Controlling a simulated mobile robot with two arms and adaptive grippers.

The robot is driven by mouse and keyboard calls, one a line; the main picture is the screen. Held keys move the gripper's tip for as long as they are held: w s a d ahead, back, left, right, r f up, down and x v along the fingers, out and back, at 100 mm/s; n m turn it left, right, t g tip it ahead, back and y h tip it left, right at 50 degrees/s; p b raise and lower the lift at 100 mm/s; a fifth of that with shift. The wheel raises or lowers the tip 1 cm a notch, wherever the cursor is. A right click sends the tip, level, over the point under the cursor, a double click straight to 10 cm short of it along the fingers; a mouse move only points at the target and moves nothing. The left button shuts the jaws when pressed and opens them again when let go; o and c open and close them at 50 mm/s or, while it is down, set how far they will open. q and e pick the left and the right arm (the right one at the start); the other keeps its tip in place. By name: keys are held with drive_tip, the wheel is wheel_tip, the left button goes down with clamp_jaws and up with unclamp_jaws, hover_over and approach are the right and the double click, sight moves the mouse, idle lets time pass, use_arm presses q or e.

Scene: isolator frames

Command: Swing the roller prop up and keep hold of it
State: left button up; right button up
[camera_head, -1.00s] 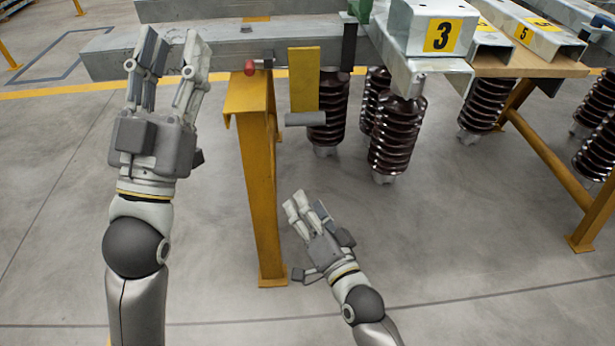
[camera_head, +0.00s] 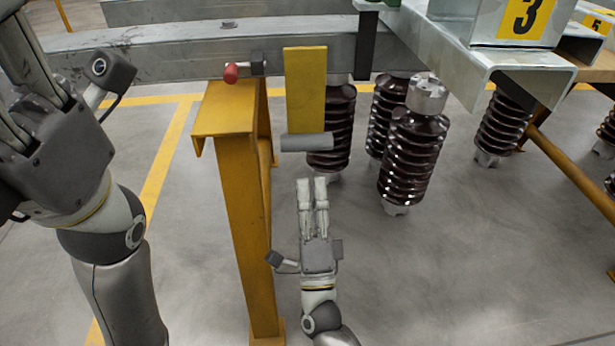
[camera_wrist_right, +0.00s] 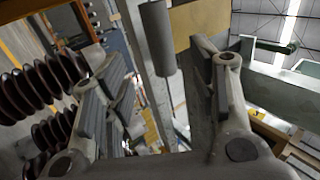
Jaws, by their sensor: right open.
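The roller prop hangs from the grey steel beam (camera_head: 180,65). It is a yellow plate (camera_head: 305,90) with a grey roller (camera_head: 307,142) across its lower end. My right gripper (camera_head: 312,190) is open and empty, just below the roller, with its fingers pointing up. In the right wrist view the roller (camera_wrist_right: 157,38) appears ahead between the spread fingers, apart from them, with the yellow plate (camera_wrist_right: 203,22) behind.
A yellow stand (camera_head: 240,200) supports the beam to the left of the prop. A red-knobbed pin (camera_head: 232,73) sits above it. Several brown ribbed insulators (camera_head: 413,155) hang to the right, near a bracket marked 3 (camera_head: 520,20). Open floor lies below.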

sight(307, 146)
drive_tip(key=p+x, duration=0.1)
drive_tip(key=x, duration=0.7)
drive_tip(key=shift+w+r+p, duration=0.2)
drive_tip(key=shift+p, duration=0.15)
drive_tip(key=shift+w+r, duration=0.2)
drive_tip(key=shift+w, duration=0.3)
drive_tip(key=shift+c, duration=0.2)
clamp_jaws()
